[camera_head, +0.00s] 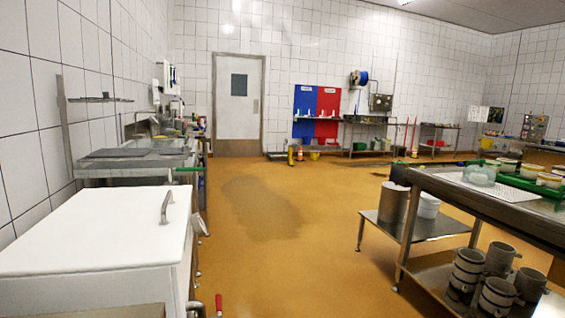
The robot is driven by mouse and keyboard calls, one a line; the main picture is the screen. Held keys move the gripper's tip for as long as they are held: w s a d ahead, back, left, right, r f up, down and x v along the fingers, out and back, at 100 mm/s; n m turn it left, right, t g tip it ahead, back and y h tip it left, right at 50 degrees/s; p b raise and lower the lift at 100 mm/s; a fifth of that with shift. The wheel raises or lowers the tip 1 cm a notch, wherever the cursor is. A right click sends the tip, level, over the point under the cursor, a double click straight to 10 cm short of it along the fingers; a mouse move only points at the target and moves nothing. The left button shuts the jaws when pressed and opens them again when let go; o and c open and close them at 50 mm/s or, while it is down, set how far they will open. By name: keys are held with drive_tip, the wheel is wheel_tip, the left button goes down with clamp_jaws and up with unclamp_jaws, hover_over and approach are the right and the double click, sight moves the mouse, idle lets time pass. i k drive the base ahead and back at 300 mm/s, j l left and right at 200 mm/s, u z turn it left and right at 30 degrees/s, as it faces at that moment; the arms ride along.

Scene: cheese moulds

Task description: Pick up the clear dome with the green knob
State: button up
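A clear, dome-like thing (478,175) stands on the steel table (437,183) at the right, on or beside a white perforated mat (507,190). Some green shows at its upper right, but at this size I cannot tell whether it is a knob or the green tray (516,182) behind it. My gripper does not show in this view. The table is some way off, across the floor.
A white chest with a metal handle (165,207) fills the lower left. Steel cans (498,262) stand on the table's lower shelf. A low steel stand (414,229) bears a pot and a white bucket. The orange floor (290,235) between is clear.

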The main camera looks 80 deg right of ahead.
sight(480, 175)
drive_tip(key=z, duration=3.7)
